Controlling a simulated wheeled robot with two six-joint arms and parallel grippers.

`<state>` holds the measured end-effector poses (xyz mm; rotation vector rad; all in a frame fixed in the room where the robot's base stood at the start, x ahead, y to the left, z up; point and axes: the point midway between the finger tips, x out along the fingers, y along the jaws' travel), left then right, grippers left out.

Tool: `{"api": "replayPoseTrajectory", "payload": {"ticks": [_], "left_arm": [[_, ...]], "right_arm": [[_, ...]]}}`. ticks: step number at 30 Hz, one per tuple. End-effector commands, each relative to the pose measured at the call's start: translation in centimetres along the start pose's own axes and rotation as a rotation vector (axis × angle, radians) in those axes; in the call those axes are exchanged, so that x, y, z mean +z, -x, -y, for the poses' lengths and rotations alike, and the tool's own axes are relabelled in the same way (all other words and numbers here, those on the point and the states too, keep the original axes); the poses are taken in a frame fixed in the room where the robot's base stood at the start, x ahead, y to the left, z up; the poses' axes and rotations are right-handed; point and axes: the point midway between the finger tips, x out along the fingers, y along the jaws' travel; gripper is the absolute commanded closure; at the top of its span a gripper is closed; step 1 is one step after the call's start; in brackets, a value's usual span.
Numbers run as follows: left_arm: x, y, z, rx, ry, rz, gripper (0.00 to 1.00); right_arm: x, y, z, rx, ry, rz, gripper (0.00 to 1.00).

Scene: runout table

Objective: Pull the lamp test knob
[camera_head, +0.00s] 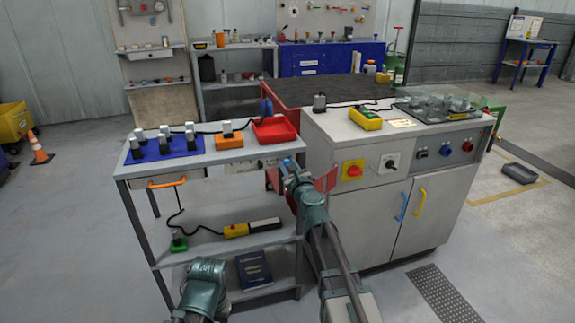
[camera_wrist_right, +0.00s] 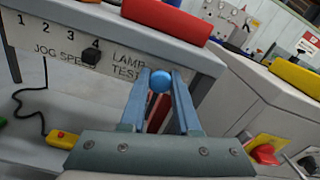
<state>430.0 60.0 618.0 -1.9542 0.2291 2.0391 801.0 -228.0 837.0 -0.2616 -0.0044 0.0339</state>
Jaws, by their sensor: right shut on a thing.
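The lamp test knob (camera_wrist_right: 160,81) is a blue ball on the front panel of the cart, beside the printed words LAMP TEST. My right gripper (camera_wrist_right: 161,88) is shut on it, one finger on each side of the ball. In the head view my right gripper (camera_head: 291,168) reaches the right end of the cart's front edge, and the knob is hard to make out there. My left gripper is not in view; only a part of my left arm shows at the bottom.
A black jog speed knob (camera_wrist_right: 90,57) sits left of the LAMP TEST label. A red bin (camera_head: 273,131) stands on the cart top above. The grey cabinet (camera_head: 375,215) with a red and yellow switch (camera_head: 353,170) stands close on the right. An orange handle (camera_head: 166,183) is further left.

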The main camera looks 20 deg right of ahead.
Motion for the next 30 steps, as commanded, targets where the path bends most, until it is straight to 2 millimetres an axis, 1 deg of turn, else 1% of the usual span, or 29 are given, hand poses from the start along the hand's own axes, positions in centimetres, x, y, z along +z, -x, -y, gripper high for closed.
{"api": "replayPoseTrajectory", "payload": {"ticks": [7, 14, 15, 19, 30], "left_arm": [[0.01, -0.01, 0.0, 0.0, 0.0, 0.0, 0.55], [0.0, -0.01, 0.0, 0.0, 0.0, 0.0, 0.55], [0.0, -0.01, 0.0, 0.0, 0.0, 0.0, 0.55], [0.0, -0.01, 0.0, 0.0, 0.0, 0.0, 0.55], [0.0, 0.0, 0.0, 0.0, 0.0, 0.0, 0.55]], "right_arm": [[0.0, 0.91, -0.03, 0.0, 0.0, 0.0, 1.0], [0.0, 0.84, -0.01, 0.001, 0.0, 0.0, 1.0], [0.0, 0.84, -0.02, 0.001, 0.0, 0.0, 0.63], [0.0, 0.83, -0.02, 0.0, 0.0, 0.0, 0.39], [0.0, 0.96, -0.02, 0.0, 0.0, 0.0, 0.39]]}}
